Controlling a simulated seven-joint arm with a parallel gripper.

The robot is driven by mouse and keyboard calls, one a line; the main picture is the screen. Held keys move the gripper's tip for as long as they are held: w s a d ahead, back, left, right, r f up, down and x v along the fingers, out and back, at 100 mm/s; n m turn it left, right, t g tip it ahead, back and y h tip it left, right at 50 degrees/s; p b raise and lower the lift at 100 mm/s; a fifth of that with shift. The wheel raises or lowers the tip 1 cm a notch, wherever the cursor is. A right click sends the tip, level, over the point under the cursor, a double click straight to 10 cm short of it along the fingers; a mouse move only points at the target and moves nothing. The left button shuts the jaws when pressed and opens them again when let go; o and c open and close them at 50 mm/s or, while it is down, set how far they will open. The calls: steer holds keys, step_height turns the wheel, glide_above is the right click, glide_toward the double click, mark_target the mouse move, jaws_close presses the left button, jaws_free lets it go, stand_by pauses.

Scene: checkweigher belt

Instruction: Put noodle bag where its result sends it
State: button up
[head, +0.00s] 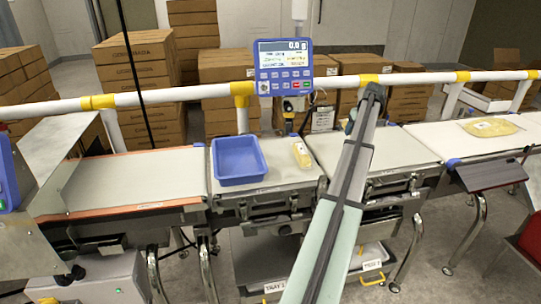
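A flat pale yellow bag with a white label (492,127) lies on the far right belt. A smaller pale yellow pack with a label (301,153) lies on the middle belt, just right of the blue tray (240,180). I cannot tell for sure which of the two is the noodle bag. The display (283,67) above the middle belt reads 0.0 g. My arm reaches up from the bottom over the right-hand belts to the rail. My gripper is at its dark far end (352,118), apart from both bags; its fingers cannot be made out.
A white rail (190,94) with yellow joints runs across behind the belts. The left belt (135,178) is bare. Labelled pull-out trays (276,286) sit under the middle belts, their lettering hard to read. Cardboard boxes (138,62) are stacked behind. A dark flap (492,175) juts out at right.

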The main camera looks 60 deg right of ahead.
steer(key=w+a+n, duration=0.1)
steer(key=w+a, duration=0.2)
steer(key=w, duration=0.6)
steer(key=w+a+n, duration=0.1)
steer(key=w+a, duration=0.2)
steer(key=w, duration=0.6)
steer(key=m, duration=0.2)
glide_above(238, 164)
steer(key=shift+s+a+f, duration=0.15)
steer(key=shift+f, duration=1.4)
steer(key=shift+s+a+f, duration=0.1)
steer(key=shift+s+f, duration=0.05)
steer(key=shift+f, duration=1.35)
steer(key=shift+s+a+f, duration=0.15)
steer(key=shift+f, duration=1.4)
steer(key=shift+f, duration=0.1)
